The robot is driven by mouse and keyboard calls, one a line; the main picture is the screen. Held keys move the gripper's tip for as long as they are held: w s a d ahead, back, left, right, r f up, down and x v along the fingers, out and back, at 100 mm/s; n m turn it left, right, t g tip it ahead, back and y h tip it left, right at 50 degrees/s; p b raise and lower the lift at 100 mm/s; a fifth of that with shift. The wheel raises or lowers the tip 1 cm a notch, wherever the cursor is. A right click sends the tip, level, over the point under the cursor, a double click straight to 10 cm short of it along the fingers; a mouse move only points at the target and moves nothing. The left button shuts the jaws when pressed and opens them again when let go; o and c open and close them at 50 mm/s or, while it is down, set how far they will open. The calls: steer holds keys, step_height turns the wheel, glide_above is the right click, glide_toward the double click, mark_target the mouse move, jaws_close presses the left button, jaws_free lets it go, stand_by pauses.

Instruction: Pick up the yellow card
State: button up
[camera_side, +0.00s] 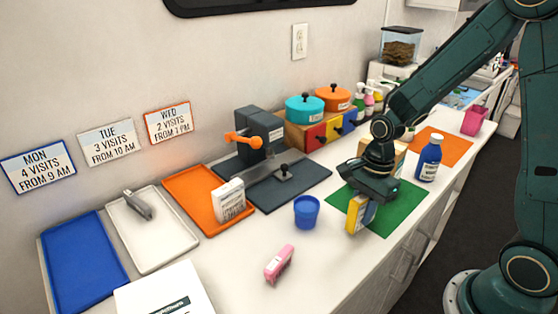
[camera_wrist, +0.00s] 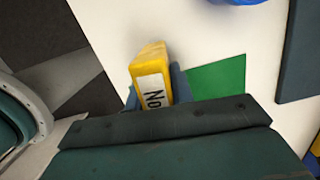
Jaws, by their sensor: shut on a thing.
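The yellow card (camera_side: 355,214) looks like a thin yellow block with a pale label, and it stands on edge in my gripper (camera_side: 366,207). In the wrist view the yellow card (camera_wrist: 149,66) shows its yellow edge and a white label with the letters "No". My gripper (camera_wrist: 156,94) is shut on it, with a blue-grey finger on either side. The card is at the left edge of the green mat (camera_side: 405,208). I cannot tell whether its lower end touches the counter.
A blue cup (camera_side: 306,212) stands just left of the card. A pink block (camera_side: 279,263) lies toward the front. The counter between pink block and card is clear. A dark press (camera_side: 262,135) stands behind.

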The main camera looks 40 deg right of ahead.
step_height(320, 180, up, 19)
stand_by(0.6)
steer(key=shift+w+f, duration=0.1)
stand_by(0.4)
